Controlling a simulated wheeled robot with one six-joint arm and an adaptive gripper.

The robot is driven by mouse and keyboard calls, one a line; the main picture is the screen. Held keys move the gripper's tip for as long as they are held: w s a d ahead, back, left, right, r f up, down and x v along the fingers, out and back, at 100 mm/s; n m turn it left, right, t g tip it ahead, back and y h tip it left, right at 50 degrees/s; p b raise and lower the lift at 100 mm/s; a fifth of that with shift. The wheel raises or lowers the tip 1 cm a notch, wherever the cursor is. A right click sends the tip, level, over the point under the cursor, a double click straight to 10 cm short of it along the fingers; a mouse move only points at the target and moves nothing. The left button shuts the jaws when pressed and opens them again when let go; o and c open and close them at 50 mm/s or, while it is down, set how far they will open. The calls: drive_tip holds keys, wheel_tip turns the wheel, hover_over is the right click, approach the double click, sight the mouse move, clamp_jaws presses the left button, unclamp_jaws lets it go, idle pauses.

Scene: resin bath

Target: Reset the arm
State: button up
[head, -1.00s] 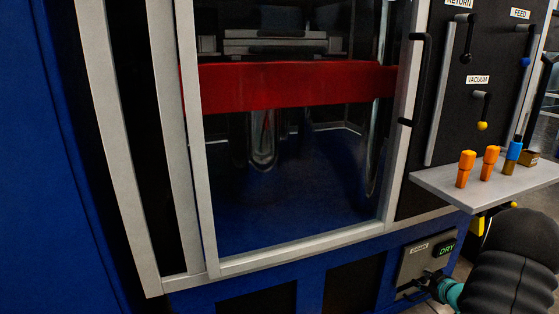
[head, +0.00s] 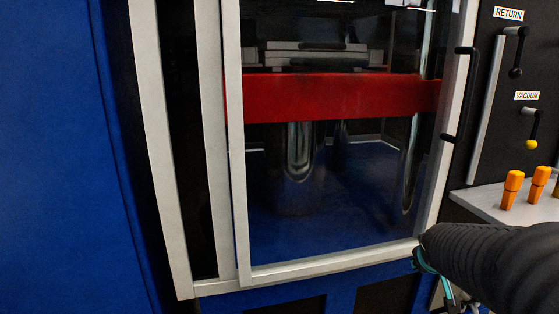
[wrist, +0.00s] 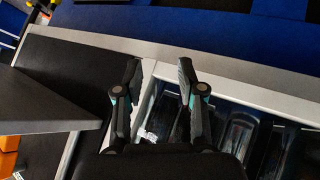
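My arm, in black ribbed covering, comes in from the right edge of the head view. My gripper (head: 458,303) is at its end, low and partly cut off by the bottom edge, in front of the cabinet below the window's lower right corner. In the wrist view my gripper (wrist: 160,72) has its two dark fingers apart with nothing between them. A pale frame bar passes behind the fingers; I cannot tell how far off it is.
A glazed door (head: 340,262) with a black handle (head: 459,92) fills the middle; a red beam (head: 340,98) shows behind it. At right are RETURN (head: 508,14) and VACUUM (head: 527,96) levers and a shelf (head: 485,198) with orange plugs (head: 511,188) near my arm.

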drive_tip(key=s+a+g+y, duration=0.3)
drive_tip(key=s+a+y, duration=0.1)
drive_tip(key=s+a, duration=1.6)
wheel_tip(320, 180, up, 7)
drive_tip(key=s+d+p, duration=0.1)
drive_tip(key=d+p, duration=0.1)
drive_tip(key=p, duration=0.4)
drive_tip(key=shift+s+m, duration=0.25)
drive_tip(key=shift+m, duration=0.05)
